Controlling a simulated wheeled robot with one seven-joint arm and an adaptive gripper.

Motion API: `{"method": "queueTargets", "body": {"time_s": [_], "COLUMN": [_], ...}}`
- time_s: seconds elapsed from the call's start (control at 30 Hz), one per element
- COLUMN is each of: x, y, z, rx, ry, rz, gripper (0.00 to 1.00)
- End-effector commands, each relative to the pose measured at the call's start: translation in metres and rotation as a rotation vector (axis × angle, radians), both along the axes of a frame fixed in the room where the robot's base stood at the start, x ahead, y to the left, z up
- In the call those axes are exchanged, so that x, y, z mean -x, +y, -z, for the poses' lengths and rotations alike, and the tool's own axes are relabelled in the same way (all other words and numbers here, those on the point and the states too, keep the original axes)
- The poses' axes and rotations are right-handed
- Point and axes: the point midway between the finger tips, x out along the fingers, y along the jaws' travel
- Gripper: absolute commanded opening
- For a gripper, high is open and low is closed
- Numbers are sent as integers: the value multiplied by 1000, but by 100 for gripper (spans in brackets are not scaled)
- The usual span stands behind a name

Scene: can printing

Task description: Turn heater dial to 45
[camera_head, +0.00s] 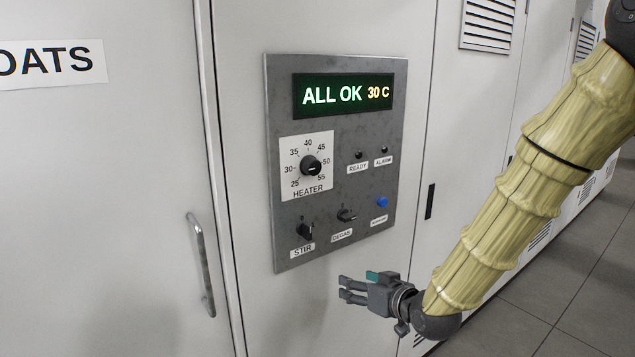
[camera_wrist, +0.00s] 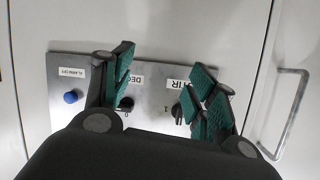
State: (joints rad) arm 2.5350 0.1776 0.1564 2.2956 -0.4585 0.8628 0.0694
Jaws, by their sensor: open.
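The heater dial (camera_head: 311,166) is a round black knob on a white scale plate marked 25 to 55, on the grey control panel (camera_head: 340,262). Its pointer is too small to read surely. The display (camera_head: 350,95) above reads "ALL OK 30 C". My gripper (camera_head: 345,290) is open and empty, below the panel's lower edge and apart from the dial. In the wrist view, the spread green-padded fingers (camera_wrist: 162,85) frame the panel's lower part, seen upside down. The heater dial is not visible there.
The stir knob (camera_head: 304,231), degas knob (camera_head: 346,215) and blue button (camera_head: 382,202) sit below the dial. Ready and alarm lamps are dark. A vertical door handle (camera_head: 202,265) stands out at left. The space before the panel is clear.

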Motion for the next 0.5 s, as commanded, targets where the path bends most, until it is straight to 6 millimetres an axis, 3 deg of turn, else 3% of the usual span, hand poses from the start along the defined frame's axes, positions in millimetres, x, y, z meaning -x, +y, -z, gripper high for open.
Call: {"method": "queueTargets", "body": {"time_s": [0.03, 0.2, 0.33, 0.5], "x": [-7, -17, -17, -13], "y": [4, 20, 28, 35], "z": [-37, -140, -199, -243], "rx": [-9, -35, -46, -54], "ry": [-56, -222, -320, -392], "rz": [-16, -76, -110, -139], "gripper": [58, 58, 58, 58]}}
